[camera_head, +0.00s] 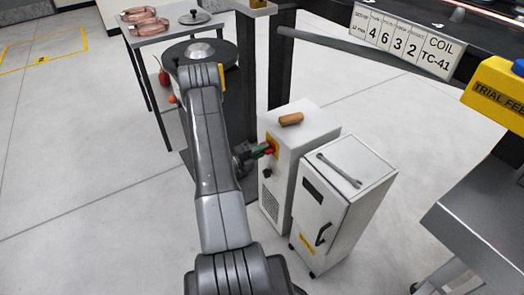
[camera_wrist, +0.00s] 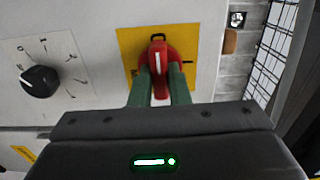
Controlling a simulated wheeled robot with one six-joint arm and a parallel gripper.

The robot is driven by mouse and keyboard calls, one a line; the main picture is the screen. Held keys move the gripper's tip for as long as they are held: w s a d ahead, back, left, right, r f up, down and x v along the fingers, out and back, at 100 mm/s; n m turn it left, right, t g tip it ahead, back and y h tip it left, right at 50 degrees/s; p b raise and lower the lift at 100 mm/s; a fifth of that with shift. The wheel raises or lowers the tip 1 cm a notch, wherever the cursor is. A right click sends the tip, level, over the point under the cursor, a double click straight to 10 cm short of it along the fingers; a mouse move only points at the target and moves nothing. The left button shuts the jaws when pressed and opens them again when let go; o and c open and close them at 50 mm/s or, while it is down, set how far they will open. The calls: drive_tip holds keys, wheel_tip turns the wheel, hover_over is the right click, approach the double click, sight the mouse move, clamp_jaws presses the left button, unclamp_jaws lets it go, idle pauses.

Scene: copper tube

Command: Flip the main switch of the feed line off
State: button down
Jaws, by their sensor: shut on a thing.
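The red main switch (camera_wrist: 158,56) sits on a yellow plate (camera_wrist: 128,43) on a white cabinet panel in the wrist view. Its handle stands upright in that picture, with a white line along it. My gripper (camera_wrist: 162,78) has two green fingers, one on each side of the red handle, shut on it. In the head view my gripper (camera_head: 262,151) is at the left face of the white cabinet (camera_head: 293,175), at the red switch (camera_head: 270,147). The fingers hide part of the handle's sides.
A black dial (camera_wrist: 40,79) is left of the switch. A wooden-coloured block (camera_head: 291,119) lies on the cabinet. A second white cabinet (camera_head: 340,200) with a wrench (camera_head: 338,170) stands beside it. A table (camera_head: 165,34) with copper coils is at the back left.

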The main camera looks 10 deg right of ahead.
drive_tip(key=c, duration=1.4)
unclamp_jaws()
drive_tip(key=v, duration=1.4)
drive_tip(key=shift+d+p, duration=0.1)
drive_tip(key=shift+p, duration=0.3)
drive_tip(key=shift+d, duration=0.1)
drive_tip(key=x, duration=1.3)
drive_tip(key=shift+w+d+b, duration=0.15)
drive_tip(key=shift+d+b, duration=0.1)
drive_tip(key=shift+b, duration=0.15)
